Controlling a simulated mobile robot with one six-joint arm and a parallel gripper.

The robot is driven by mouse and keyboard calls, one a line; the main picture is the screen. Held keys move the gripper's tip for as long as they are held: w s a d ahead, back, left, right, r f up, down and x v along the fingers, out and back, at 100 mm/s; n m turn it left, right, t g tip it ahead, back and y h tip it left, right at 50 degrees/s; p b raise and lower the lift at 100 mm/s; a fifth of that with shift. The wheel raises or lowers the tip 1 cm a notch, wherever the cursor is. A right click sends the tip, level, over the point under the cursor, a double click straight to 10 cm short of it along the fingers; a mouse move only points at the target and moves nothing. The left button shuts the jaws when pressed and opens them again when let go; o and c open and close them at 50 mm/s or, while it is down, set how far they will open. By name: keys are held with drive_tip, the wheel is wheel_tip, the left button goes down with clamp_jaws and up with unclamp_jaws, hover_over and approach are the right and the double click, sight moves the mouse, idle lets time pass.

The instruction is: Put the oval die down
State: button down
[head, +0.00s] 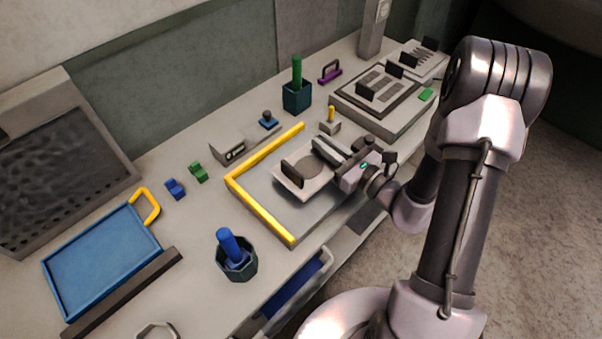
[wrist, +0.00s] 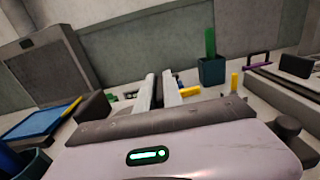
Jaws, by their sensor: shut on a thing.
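The oval die (head: 309,169), a pale plate with a rounded oval mark and a dark upright tab at its left, is level over the grey bed (head: 258,196) inside the yellow L-shaped fence (head: 240,191). I cannot tell whether it touches the bed. My gripper (head: 324,148) reaches over the die's right part and is shut on it. The exact grip is hidden by my fingers. In the wrist view my gripper (wrist: 160,88) shows two pale fingers close together, and the die's plate is hidden behind my gripper body.
Behind stand a dark green cup (head: 297,97) with a green stick and a small yellow-pegged block (head: 330,123). A rack of other dies (head: 378,105) is at the right. A dark cup (head: 237,261) with a blue stick and a blue tray (head: 103,259) are at the left.

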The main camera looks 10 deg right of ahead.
drive_tip(key=shift+w+d+r+y, duration=0.15)
drive_tip(key=shift+w+r, duration=0.1)
drive_tip(key=shift+r, duration=0.25)
drive_tip(key=shift+w+a+r+y, duration=0.15)
drive_tip(key=shift+w+r, duration=0.1)
drive_tip(key=shift+r, duration=0.25)
drive_tip(key=shift+w+d+f, duration=0.15)
drive_tip(key=shift+f, duration=0.1)
wheel_tip(320, 180, down, 9)
drive_tip(key=b, duration=0.3)
drive_tip(key=shift+w+f+b, duration=0.1)
drive_tip(key=shift+f+b, duration=0.05)
drive_tip(key=shift+b, duration=0.25)
drive_tip(key=shift+f, duration=0.2)
drive_tip(key=c, duration=1.5)
unclamp_jaws()
